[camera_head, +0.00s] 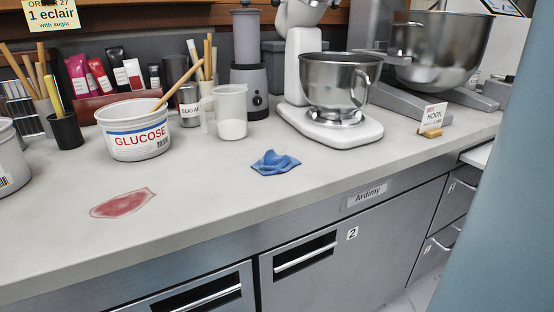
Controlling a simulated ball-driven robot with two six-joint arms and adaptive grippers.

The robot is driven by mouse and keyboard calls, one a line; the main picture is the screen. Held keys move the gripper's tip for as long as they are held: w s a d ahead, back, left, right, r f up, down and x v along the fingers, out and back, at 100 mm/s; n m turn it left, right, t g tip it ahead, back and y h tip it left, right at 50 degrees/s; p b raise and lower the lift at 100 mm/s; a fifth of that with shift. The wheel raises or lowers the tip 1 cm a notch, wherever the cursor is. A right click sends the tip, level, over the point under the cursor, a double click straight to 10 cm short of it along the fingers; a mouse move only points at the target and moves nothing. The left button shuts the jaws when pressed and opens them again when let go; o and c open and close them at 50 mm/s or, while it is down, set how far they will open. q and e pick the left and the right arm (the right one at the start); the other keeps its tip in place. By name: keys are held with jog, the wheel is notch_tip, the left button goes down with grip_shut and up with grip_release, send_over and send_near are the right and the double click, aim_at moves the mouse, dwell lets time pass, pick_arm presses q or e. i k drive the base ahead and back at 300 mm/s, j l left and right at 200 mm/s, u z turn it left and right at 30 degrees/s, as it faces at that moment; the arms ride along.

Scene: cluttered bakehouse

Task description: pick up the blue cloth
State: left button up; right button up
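The blue cloth (275,163) lies crumpled on the pale worktop (225,188), near the middle of the view and a little back from the front edge. Nothing covers it and it touches no other object. Neither of my grippers shows in the head view.
A glucose tub (135,143) and a measuring jug (231,112) stand behind the cloth to the left. A white stand mixer (330,125) with a steel bowl stands behind it to the right. A red stain (123,203) marks the worktop at left. A blue-grey surface (510,200) blocks the right side.

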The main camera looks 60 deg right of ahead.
aim_at(271, 164)
jog(key=z, duration=1.75)
